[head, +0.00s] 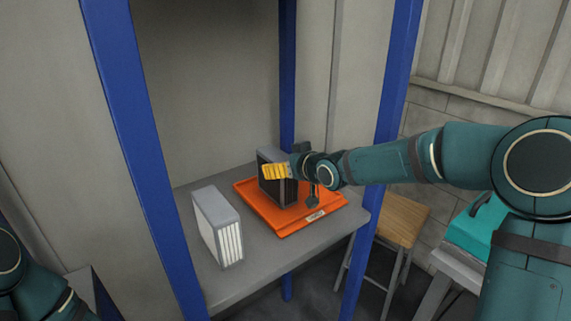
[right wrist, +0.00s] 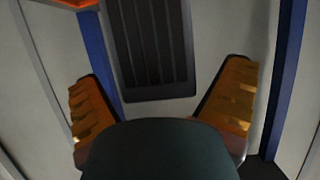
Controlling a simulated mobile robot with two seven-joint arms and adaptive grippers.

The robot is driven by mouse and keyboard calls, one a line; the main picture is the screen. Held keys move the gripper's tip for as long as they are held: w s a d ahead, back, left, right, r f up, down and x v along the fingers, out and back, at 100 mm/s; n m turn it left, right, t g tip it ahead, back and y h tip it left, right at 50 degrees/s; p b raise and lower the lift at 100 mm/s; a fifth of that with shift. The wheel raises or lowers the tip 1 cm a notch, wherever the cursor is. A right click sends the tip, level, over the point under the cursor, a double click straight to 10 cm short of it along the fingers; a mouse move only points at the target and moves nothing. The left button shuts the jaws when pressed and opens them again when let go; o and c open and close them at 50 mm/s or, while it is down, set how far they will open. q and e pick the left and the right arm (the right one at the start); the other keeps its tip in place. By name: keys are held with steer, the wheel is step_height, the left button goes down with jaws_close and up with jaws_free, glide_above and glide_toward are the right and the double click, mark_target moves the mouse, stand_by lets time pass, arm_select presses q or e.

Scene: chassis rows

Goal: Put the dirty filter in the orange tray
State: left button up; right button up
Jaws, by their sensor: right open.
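The dirty filter (head: 284,192), a dark pleated block in a dark frame, stands upright on the orange tray (head: 279,229). In the right wrist view the dark filter (right wrist: 152,45) shows its ribbed face, between and beyond the two spread fingers, with gaps on both sides. My right gripper (head: 275,171), with yellow fingers, is open at the filter's upper part and hides some of it in the head view. The tray's orange edge (right wrist: 74,3) shows at the top left of the wrist view. My left gripper is out of view; only part of that arm shows.
A clean white filter (head: 218,228) with a grey frame stands on the grey shelf (head: 262,268), left of the tray. Blue posts (head: 145,150) frame the bay. A wooden stool (head: 397,218) and a teal case (head: 474,230) are at the right.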

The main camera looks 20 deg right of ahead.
steer(key=shift+r, duration=0.1)
steer(key=shift+s+d+r, duration=0.1)
steer(key=shift+s+r, duration=0.1)
steer(key=p+v, duration=0.6)
steer(key=v, duration=0.5)
steer(key=shift+s, duration=0.25)
steer(key=shift+d, duration=0.1)
